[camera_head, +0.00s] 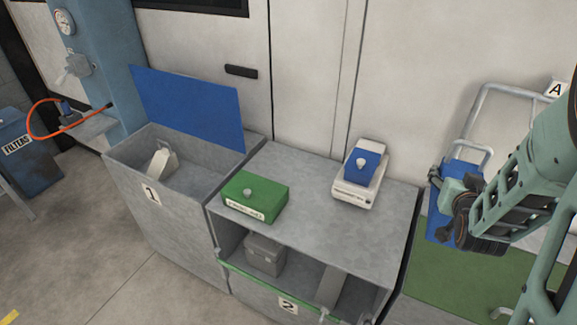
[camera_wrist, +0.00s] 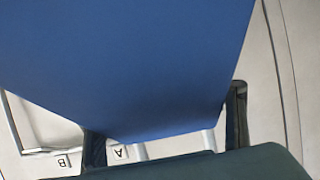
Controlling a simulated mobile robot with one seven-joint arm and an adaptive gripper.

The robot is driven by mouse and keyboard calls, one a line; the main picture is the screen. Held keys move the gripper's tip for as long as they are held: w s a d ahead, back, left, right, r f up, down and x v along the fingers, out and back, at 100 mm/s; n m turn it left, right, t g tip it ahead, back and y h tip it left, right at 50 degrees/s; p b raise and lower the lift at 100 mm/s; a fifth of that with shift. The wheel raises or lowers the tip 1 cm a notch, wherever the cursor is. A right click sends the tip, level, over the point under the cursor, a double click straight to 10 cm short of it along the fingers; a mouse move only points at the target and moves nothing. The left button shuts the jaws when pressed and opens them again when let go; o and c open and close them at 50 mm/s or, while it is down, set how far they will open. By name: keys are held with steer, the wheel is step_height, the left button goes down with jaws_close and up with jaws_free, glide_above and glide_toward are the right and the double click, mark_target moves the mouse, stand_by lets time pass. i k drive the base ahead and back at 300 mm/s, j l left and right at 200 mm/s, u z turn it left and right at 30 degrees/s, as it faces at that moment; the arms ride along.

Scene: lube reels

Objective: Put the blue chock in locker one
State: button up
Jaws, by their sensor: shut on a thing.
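My gripper (camera_head: 447,198) is at the right in the head view, right of the grey lockers. It is shut on the blue chock (camera_head: 440,229), which is partly hidden behind the gripper. In the wrist view the chock (camera_wrist: 140,65) fills the upper middle as a large blue face, with a dark finger on each side of its lower end. Locker one (camera_head: 150,225) is the grey bin marked 1 at the left. Its blue lid (camera_head: 190,105) stands raised at the back and its top is open. A pale wedge-shaped thing with a handle (camera_head: 160,162) lies inside it.
Locker two (camera_head: 288,303) has an open front with a grey box (camera_head: 265,254) inside. A green box (camera_head: 254,198) and a white, blue-topped device (camera_head: 358,175) stand on its top. A tubular metal rack (camera_head: 490,90) marked A stands at the right.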

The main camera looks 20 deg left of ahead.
mark_target(204, 195)
steer(key=i+j, duration=0.1)
steer(key=j, duration=3)
steer(key=i+j, duration=0.15)
steer(key=j, duration=1.4)
